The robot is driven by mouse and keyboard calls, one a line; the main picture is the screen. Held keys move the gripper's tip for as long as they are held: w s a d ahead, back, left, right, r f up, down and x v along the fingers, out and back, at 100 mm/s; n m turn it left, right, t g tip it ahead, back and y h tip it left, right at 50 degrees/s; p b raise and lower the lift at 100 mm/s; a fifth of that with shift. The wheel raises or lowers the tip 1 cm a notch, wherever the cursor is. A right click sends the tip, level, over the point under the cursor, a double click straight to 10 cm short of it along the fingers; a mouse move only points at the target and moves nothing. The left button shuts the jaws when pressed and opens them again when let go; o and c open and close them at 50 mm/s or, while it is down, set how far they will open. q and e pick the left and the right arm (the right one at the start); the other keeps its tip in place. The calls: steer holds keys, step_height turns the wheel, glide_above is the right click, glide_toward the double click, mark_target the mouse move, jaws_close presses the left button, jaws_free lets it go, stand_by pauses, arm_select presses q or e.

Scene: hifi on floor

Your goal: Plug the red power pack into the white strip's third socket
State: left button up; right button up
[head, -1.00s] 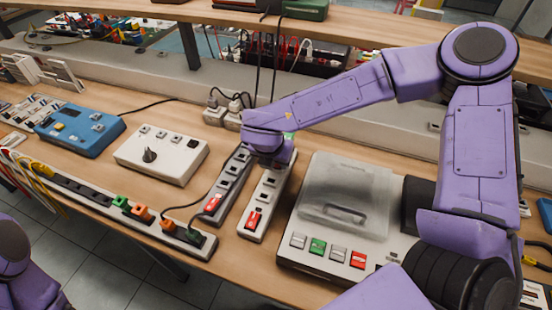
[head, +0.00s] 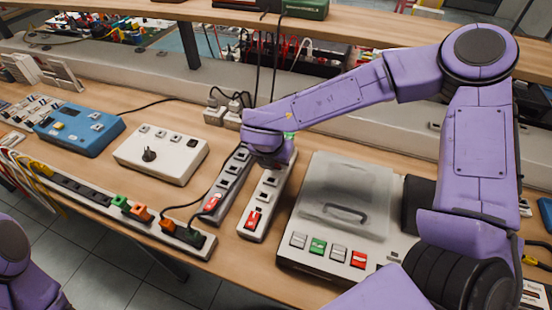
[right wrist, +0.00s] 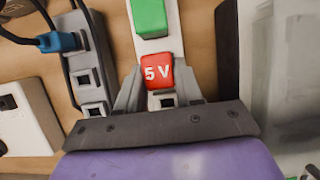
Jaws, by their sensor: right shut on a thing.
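The red power pack (right wrist: 158,73), marked "5 V", is between the fingers of my right gripper (right wrist: 158,86), which is shut on it. It is over the white strip (head: 249,234), just below a green pack (right wrist: 150,18) in the right wrist view. A bare socket (right wrist: 167,102) shows on the near side of the red pack. I cannot tell whether the pack is seated or just above the strip. In the head view my right gripper's wrist hides the pack and the strip's far part. My left gripper is out of view; only part of its arm shows at lower left.
A grey strip (head: 228,178) lies close left of the white strip, with a blue plug (right wrist: 60,41) in it. A white-grey device with a clear lid (head: 345,195) stands close right. A white box with a knob (head: 160,153) is farther left. Black cables hang behind the wrist.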

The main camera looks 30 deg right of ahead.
steer(key=o, duration=1.1)
steer(key=shift+c, duration=0.2)
steer(key=w+d+r+p+v, duration=0.1)
steer(key=p+v, duration=0.2)
steer(key=v, duration=1.3)
steer(key=shift+w+d, duration=0.2)
steer(key=shift+d, duration=0.05)
